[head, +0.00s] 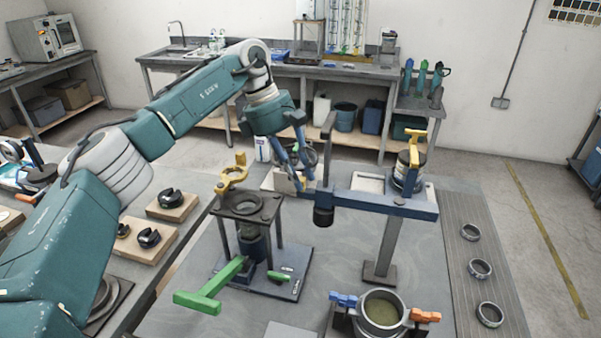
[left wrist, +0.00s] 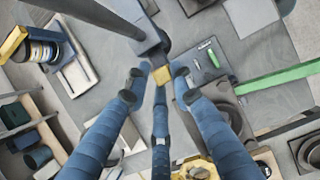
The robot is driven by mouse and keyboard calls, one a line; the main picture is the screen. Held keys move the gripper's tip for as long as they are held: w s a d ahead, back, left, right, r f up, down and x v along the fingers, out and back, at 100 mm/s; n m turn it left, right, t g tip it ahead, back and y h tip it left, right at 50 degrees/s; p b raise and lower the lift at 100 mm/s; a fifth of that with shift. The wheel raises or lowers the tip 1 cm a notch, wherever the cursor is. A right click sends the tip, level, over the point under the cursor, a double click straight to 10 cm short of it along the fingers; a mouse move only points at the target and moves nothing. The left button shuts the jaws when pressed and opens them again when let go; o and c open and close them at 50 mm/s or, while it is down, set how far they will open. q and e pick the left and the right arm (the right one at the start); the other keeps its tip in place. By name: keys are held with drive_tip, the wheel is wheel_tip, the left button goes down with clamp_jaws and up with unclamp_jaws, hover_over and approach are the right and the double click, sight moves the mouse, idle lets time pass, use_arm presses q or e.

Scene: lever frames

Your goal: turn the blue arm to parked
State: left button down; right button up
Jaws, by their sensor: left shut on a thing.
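The blue arm (head: 375,202) is a long level beam on a grey post (head: 388,250). A dark upright rod and a dark cylinder (head: 323,214) sit near its left end. My left gripper (head: 303,186) is at that left end, its blue fingers pointing down and shut on the arm's end. In the left wrist view the gripper (left wrist: 160,80) has its fingertips around a small yellowish block at the end of the blue arm (left wrist: 150,45). The fingers partly hide the grip. I see no readable parked mark. My right gripper is not in view.
A stand with a yellow clamp (head: 232,175) and a green handle (head: 210,290) is left of the beam. A pot (head: 382,312) with blue and orange clamps is in front. Several rings (head: 480,268) lie on the right strip. The tabletop between stand and post is mostly clear.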

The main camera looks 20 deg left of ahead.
use_arm(q)
drive_tip(key=shift+d+r, duration=0.1)
drive_tip(key=shift+r, duration=0.05)
drive_tip(key=c, duration=1.6)
unclamp_jaws()
drive_tip(key=shift+c, duration=0.2)
drive_tip(key=shift+r, duration=0.35)
drive_tip(key=v, duration=1.1)
drive_tip(key=shift+r, duration=0.1)
